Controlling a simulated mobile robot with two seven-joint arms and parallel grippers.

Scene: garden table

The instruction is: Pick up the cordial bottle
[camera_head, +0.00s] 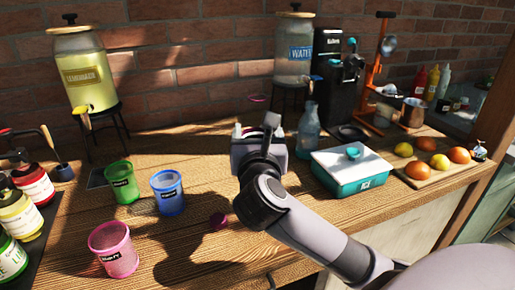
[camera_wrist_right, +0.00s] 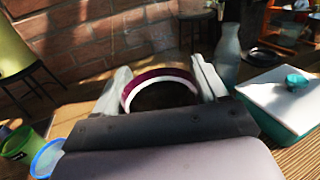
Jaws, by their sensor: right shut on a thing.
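My right gripper (camera_head: 262,128) is above the middle of the table, in front of the brick wall. In the right wrist view its two pale fingers (camera_wrist_right: 160,82) are shut on a round thing with a maroon rim and a white band (camera_wrist_right: 160,76); I cannot tell if this is the cordial bottle. The arm mostly hides it in the head view. Labelled bottles in red (camera_head: 33,184), yellow (camera_head: 19,215) and green (camera_head: 12,255) stand on a dark mat at the far left. My left gripper is not in view.
Green (camera_head: 121,183), blue (camera_head: 168,193) and pink (camera_head: 113,250) cups stand left of my arm, near a small purple piece (camera_head: 219,220). A glass bottle (camera_head: 309,135) and a teal box with white lid (camera_head: 352,172) stand close right. Drink dispensers (camera_head: 86,72) line the back.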

